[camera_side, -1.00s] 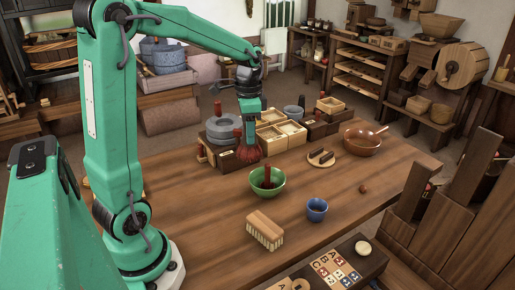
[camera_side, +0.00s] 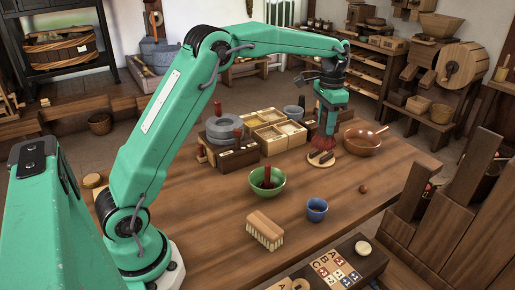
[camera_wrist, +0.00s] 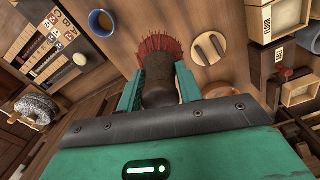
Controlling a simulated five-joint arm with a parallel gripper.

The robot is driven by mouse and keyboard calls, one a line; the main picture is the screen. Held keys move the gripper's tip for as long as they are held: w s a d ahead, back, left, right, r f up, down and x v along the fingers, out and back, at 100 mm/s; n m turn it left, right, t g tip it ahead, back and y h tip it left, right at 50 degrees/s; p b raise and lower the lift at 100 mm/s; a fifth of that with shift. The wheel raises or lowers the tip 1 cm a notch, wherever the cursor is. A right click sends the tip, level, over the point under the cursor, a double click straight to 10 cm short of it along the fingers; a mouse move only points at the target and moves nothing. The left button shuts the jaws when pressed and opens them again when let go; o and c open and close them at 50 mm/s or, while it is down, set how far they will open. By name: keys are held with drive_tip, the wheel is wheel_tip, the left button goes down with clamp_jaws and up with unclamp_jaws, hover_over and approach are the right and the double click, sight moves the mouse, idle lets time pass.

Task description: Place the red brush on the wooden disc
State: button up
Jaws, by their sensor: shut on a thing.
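The red brush, with a dark handle and spread red bristles, hangs bristles down in my gripper (camera_side: 328,112). The bristles (camera_wrist: 153,50) lie left of the disc (camera_wrist: 197,53) there, and the disc shows whole. I cannot tell whether the bristles touch the disc.
A copper pan (camera_side: 368,145) stands close right of the disc. Wooden boxes (camera_side: 275,130) and a grey quern (camera_side: 224,128) are behind left. A green bowl (camera_side: 278,184), blue cup (camera_side: 317,210) and scrubbing brush (camera_side: 264,230) stand in front. A round wooden piece (camera_side: 92,181) lies far left.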

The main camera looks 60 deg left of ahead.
drive_tip(key=shift+w+d+f, duration=0.2)
drive_tip(key=shift+w+d, duration=0.7)
drive_tip(key=shift+d, duration=0.1)
drive_tip(key=shift+w+d+f, duration=0.15)
drive_tip(key=shift+w+d, duration=0.75)
drive_tip(key=shift+d, duration=0.05)
drive_tip(key=shift+w+a+f, duration=0.7)
drive_tip(key=shift+a+f, duration=1.1)
drive_tip(key=shift+f, duration=0.05)
drive_tip(key=shift+w+a+f, duration=0.65)
drive_tip(key=shift+a+f, duration=1.15)
drive_tip(key=shift+a, duration=0.05)
drive_tip(key=shift+w+a+f, duration=0.7)
drive_tip(key=shift+a+f, duration=1.1)
drive_tip(key=shift+f, duration=0.05)
drive_tip(key=shift+f, duration=0.15)
drive_tip(key=o, duration=1)
drive_tip(key=shift+o, duration=0.2)
